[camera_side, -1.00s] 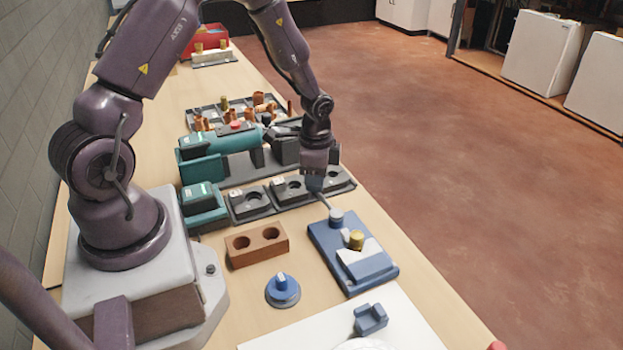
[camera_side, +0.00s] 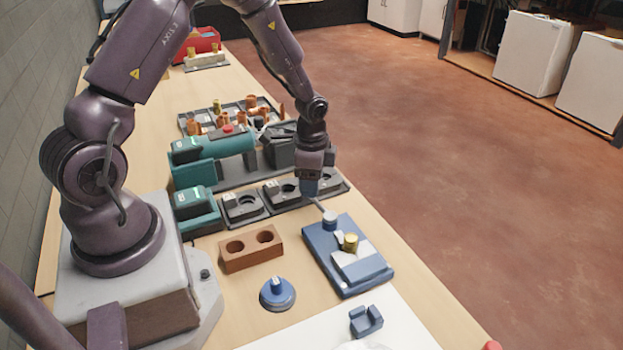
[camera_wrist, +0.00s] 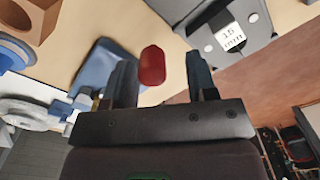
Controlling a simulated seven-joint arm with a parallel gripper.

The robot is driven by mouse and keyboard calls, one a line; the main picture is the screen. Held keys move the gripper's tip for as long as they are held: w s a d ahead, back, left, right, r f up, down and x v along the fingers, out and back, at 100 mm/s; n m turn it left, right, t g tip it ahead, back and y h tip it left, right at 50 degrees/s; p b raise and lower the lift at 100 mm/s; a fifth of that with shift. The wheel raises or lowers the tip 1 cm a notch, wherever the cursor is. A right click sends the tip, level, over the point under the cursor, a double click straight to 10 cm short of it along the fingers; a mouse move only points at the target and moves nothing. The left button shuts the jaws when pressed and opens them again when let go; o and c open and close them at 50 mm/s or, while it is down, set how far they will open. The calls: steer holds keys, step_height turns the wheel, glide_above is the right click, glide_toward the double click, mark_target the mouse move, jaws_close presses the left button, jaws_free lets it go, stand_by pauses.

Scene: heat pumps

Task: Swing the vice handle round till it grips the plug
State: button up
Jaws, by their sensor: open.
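The vice (camera_side: 318,252) is a blue base with a pale grey jaw block, lying near the table's right edge. The brass plug (camera_side: 350,242) stands upright at the jaw block. The vice handle (camera_side: 319,207) is a thin bar running from a round grey-blue pivot (camera_side: 329,218) up and left to my gripper (camera_side: 311,188). In the wrist view, a red knob (camera_wrist: 152,65) shows between the two spread fingers of my gripper (camera_wrist: 160,78), with gaps on both sides. The knob is hidden by the fingers in the side view.
Dark press stations (camera_side: 282,188) lie just behind my gripper. A brown block with two holes (camera_side: 250,248) and a round blue knob piece (camera_side: 277,293) stand left of the vice. A blue cradle (camera_side: 366,320) sits on a white board in front.

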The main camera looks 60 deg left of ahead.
step_height(320, 180, up, 13)
stand_by(0.4)
steer(key=s+d+r+n+t, duration=0.5)
steer(key=s+d+r+n, duration=0.2)
steer(key=s+d+r, duration=0.4)
steer(key=s+r, duration=0.4)
steer(key=s, duration=0.1)
steer(key=shift+s+d+r+t, duration=0.15)
steer(key=shift+r+t, duration=0.15)
steer(key=shift+r, duration=0.1)
